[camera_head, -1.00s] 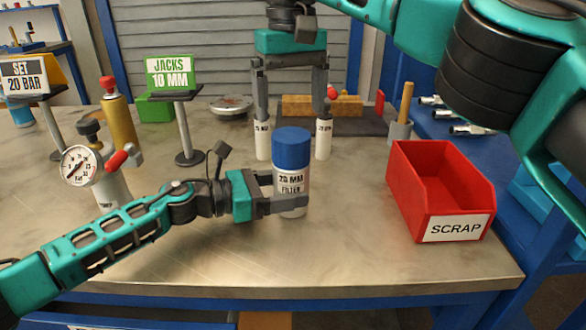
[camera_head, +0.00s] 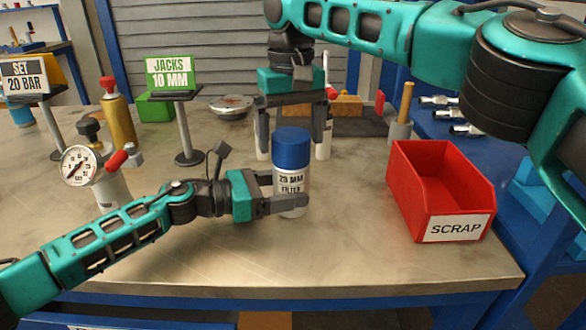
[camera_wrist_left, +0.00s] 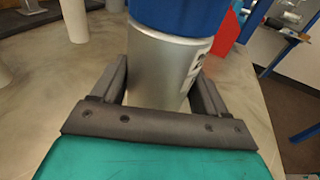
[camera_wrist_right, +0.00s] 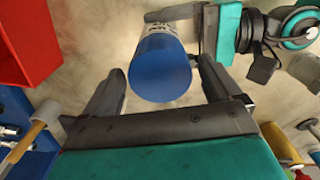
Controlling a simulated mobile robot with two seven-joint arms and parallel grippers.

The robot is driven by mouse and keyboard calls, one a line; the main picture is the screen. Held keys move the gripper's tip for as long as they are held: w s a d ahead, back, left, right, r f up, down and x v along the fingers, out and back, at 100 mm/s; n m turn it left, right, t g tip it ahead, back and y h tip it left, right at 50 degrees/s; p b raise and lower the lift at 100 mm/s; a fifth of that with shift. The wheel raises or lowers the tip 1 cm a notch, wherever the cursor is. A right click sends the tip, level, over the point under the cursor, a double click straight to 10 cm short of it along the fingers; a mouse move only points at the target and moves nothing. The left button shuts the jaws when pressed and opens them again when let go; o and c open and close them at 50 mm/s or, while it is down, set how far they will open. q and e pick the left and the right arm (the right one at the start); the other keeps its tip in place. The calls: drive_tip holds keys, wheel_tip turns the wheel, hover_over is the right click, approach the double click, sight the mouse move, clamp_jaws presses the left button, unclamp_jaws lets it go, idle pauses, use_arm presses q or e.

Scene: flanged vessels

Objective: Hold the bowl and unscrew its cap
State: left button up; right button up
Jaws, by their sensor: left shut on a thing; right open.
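My left gripper (camera_head: 289,192) is shut on the bowl from the left, below the cap. In the left wrist view the bowl (camera_wrist_left: 160,75) sits between its fingers. My right gripper (camera_head: 292,150) points down from above, open, its fingers apart on either side of the cap in the picture. In the right wrist view the cap (camera_wrist_right: 160,75) shows between the fingertips with gaps on both sides; I cannot tell any contact.
A red SCRAP bin (camera_head: 440,190) stands at the right. White cylinders (camera_head: 323,150) stand behind the bowl. A pressure gauge (camera_head: 80,166), a JACKS sign (camera_head: 172,75) and a yellow bottle (camera_head: 118,120) are at the left. The front of the table is clear.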

drive_tip(key=m, duration=0.8)
drive_tip(key=shift+m, duration=0.4)
drive_tip(key=m, duration=0.3)
drive_tip(key=shift+m, duration=0.3)
drive_tip(key=m, duration=0.4)
drive_tip(key=shift+m, duration=0.3)
